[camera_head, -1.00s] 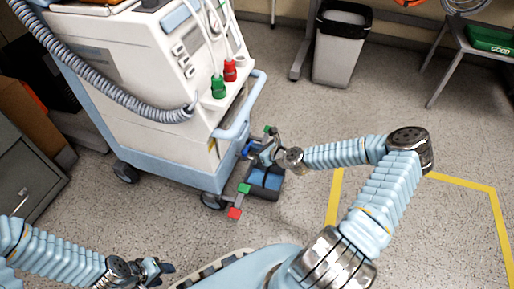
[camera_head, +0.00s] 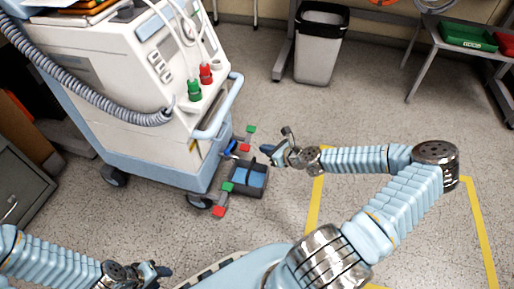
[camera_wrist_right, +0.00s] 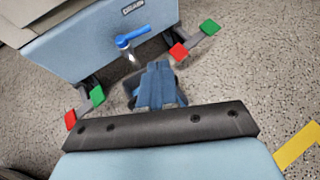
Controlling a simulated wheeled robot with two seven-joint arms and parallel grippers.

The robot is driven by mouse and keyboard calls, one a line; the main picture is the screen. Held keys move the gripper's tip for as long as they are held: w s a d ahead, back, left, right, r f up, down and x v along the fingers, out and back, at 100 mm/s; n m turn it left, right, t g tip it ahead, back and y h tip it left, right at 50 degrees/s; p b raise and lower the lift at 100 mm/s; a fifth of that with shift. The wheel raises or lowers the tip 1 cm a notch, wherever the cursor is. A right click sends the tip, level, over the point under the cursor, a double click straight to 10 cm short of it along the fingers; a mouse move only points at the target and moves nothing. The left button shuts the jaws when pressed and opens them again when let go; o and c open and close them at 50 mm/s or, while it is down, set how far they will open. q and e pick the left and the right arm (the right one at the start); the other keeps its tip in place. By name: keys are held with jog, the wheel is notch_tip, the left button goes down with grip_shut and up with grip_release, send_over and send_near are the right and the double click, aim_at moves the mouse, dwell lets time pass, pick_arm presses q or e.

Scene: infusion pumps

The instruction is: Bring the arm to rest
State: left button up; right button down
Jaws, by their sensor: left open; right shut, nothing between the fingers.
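My right gripper (camera_head: 279,149) is shut and empty. In the head view it appears just above and right of a dark tray (camera_head: 262,192) with blue inside, at the foot of the white and blue medical cart (camera_head: 125,130). The cart's blue lever (camera_head: 230,148) lies left of the gripper, with a visible gap between them. The right wrist view also shows the lever (camera_wrist_right: 132,37). My left gripper (camera_head: 156,271) is open near the bottom edge, at lower left, low and partly cut by the frame. I see nothing in it.
Red and green pedals (camera_head: 219,211) stick out beside the tray. A hose (camera_head: 90,105) loops over the cart. A grey bin (camera_head: 318,45) and a side table (camera_head: 462,48) with a green tray (camera_head: 467,36) stand at the back. Floor around my right arm is clear.

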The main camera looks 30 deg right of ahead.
jog(key=shift+s+d+r, duration=0.35)
jog(key=shift+s, duration=0.1)
jog(key=shift+a, duration=0.1)
